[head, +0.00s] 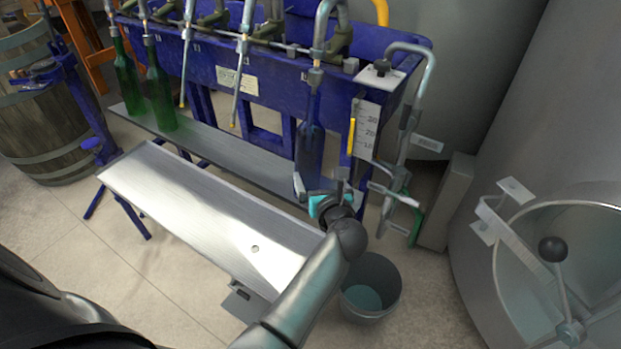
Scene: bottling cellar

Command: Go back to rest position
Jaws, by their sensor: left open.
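My left gripper (320,188) is at the right end of the bottle shelf of the blue filling machine (290,75). It is open, with its fingers apart on either side of the lower part of a dark bottle (310,150). The bottle stands upright below the rightmost filling spout. I cannot tell whether either finger touches it. The gripper's wrist hides the bottle's base. My right gripper is not in view.
Two green bottles (159,92) stand at the left of the shelf (225,152). A bare metal tray (200,205) lies in front. A grey bucket (371,290) is below my left wrist. A barrel (45,110) stands left, a steel tank (560,130) right.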

